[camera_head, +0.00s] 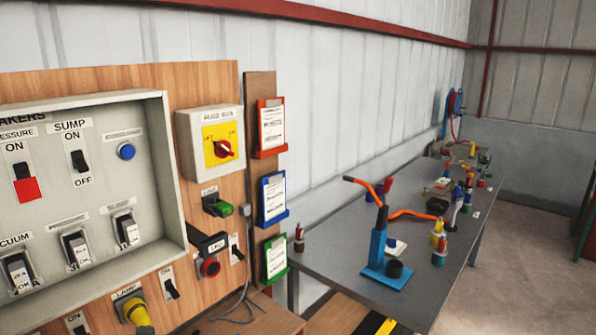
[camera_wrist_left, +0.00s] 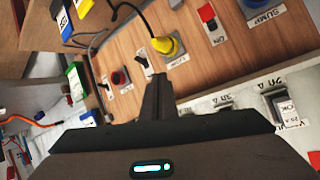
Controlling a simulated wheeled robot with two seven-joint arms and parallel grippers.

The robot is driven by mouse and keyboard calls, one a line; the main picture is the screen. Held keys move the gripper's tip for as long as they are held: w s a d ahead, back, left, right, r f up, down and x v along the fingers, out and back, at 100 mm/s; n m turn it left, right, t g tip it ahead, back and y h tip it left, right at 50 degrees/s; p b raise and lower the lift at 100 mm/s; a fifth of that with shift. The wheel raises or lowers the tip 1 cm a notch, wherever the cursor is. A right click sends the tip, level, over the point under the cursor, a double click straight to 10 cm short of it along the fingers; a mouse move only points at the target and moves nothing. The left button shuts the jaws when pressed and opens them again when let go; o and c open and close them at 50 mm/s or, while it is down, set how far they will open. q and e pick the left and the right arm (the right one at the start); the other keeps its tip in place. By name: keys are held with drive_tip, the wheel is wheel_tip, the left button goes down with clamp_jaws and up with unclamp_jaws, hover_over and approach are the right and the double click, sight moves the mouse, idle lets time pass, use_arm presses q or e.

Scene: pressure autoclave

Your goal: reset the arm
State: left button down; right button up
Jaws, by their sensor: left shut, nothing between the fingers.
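My left gripper (camera_wrist_left: 157,82) shows in the left wrist view as a dark body with its two fingers together and nothing between them. Its tips point toward the wooden panel (camera_wrist_left: 195,70), near a yellow plug (camera_wrist_left: 166,46). I cannot tell whether the tips touch the panel. In the head view I cannot make out either gripper. The same yellow plug (camera_head: 138,314) shows there at the bottom of the panel. My right gripper is in neither view.
A grey breaker box (camera_head: 178,165) with switches fills the left. A fuse box (camera_head: 212,140) and red, blue and green document holders (camera_head: 272,198) sit to its right. A grey table (camera_head: 345,235) holds a blue and orange tool (camera_head: 380,250) and several small items. Floor is clear at right.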

use_arm(q)
drive_tip(key=s+d+f+m+g+h, duration=0.3)
drive_tip(key=s+d+f, duration=0.1)
drive_tip(key=s+f, duration=0.95)
drive_tip(key=s+d+f+m+g+h, duration=0.1)
drive_tip(key=s+d+f+g+h, duration=0.3)
drive_tip(key=s, duration=0.6)
drive_tip(key=s+d+f+m+y, duration=0.1)
drive_tip(key=s+d+f, duration=0.1)
drive_tip(key=s+f, duration=0.55)
drive_tip(key=s+f+g+b, duration=0.1)
drive_tip(key=s+f+b, duration=0.15)
drive_tip(key=f, duration=1.45)
drive_tip(key=s+f+g+b, duration=0.1)
drive_tip(key=f+b, duration=0.3)
drive_tip(key=f, duration=1.3)
drive_tip(key=s+a+f+b, duration=0.3)
drive_tip(key=s+f+b, duration=0.1)
drive_tip(key=s+f, duration=1.3)
wheel_tip(320, 180, down, 4)
drive_tip(key=shift+s+f+g, duration=0.15)
drive_tip(key=shift+s+g, duration=0.2)
drive_tip(key=shift+g, duration=0.05)
